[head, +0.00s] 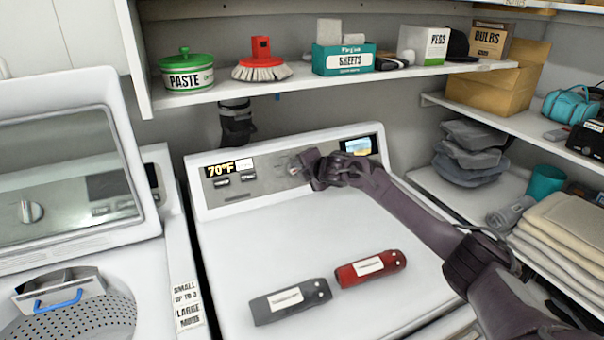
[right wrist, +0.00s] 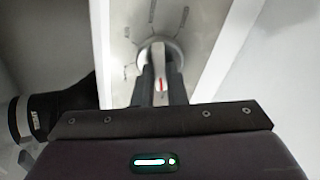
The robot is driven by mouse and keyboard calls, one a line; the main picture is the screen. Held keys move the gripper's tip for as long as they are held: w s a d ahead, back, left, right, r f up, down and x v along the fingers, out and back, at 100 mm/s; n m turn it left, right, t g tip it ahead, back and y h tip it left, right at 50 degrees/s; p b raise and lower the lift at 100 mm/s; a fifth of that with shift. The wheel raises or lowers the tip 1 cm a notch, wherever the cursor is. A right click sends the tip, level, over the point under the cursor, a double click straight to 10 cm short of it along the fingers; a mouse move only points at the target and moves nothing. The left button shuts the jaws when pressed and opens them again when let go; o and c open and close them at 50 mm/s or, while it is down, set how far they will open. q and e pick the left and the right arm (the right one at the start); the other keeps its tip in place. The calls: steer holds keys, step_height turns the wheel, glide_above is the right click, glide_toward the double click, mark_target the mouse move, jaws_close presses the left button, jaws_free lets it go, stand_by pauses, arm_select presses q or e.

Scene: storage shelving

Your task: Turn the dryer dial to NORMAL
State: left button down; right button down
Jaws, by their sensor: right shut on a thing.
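The dryer (head: 310,225) stands in the middle of the head view, with its control panel (head: 262,172) along the back. My right gripper (head: 297,164) reaches in from the right to the panel and covers most of the dial there. In the right wrist view, the pale round dial (right wrist: 174,50) sits on the panel. My right gripper's two fingers (right wrist: 160,88) are shut on its raised grip, which shows a red mark. The labels around the dial are too blurred to read, so its setting cannot be told. My left gripper is not in view.
A grey box-like tool (head: 288,301) and a red one (head: 371,268) lie on the dryer top. An open washer (head: 75,180) stands to the left. A shelf (head: 320,84) with tubs and boxes hangs above the panel. Side shelves with towels (head: 560,240) stand on the right.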

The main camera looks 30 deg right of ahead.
steer(key=shift+f+n, duration=0.15)
steer(key=shift+n, duration=0.45)
steer(key=shift+b, duration=0.3)
steer(key=c, duration=1.5)
jaws_free()
steer(key=shift+o, duration=0.2)
steer(key=shift+s, duration=0.1)
steer(key=b+v, duration=0.1)
steer(key=v, duration=0.6)
steer(key=shift+s+r+b, duration=0.3)
